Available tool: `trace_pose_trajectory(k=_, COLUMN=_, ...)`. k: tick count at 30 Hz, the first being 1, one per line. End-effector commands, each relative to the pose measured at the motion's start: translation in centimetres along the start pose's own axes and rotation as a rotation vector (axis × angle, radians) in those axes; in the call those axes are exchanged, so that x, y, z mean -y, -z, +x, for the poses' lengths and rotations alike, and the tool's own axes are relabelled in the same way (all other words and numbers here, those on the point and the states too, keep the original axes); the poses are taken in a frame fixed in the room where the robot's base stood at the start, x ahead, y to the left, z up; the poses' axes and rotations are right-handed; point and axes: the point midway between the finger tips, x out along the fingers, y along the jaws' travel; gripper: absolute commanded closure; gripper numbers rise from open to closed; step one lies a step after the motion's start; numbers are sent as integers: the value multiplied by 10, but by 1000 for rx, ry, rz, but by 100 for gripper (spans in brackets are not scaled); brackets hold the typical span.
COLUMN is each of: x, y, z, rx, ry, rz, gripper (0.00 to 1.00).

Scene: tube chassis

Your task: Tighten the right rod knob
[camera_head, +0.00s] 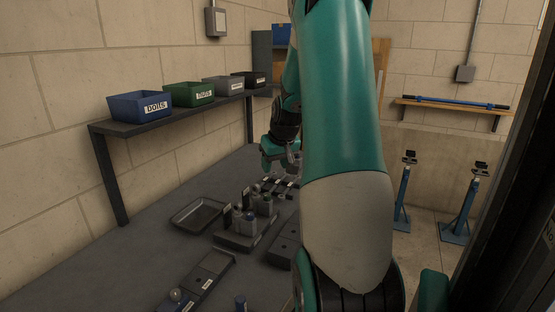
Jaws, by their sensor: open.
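A dark fixture (236,242) with grey blocks, upright black plates and small round knobs (250,215) stands on the bench, left of my arm. The knobs are too small to tell which is the right rod knob or how tight it is. My gripper (281,166) points down over the bench, behind the fixture in the picture. It is open, and I see nothing held in it. Small dark and light parts (279,186) lie just below and in front of it. My teal arm hides the bench to the right of the fixture.
A shelf (165,117) holds labelled bins: blue (140,107), green (188,95), grey (222,85) and black. Two blue stands (403,195) stand at right. The left bench is mostly clear.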

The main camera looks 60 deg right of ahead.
Motion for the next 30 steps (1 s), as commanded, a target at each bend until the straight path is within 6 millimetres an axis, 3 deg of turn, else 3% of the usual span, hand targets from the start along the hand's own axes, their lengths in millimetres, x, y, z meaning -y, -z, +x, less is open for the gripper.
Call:
trace_pose_trajectory(k=3, x=0, y=0, z=-18, rx=-2, ry=0, rz=1, gripper=50)
trace_pose_trajectory(k=9, x=0, y=0, z=-31, rx=1, ry=1, rz=0, gripper=50)
trace_pose_trajectory(k=30, x=0, y=-1, z=-23, rx=2, ry=1, rz=0, gripper=50)
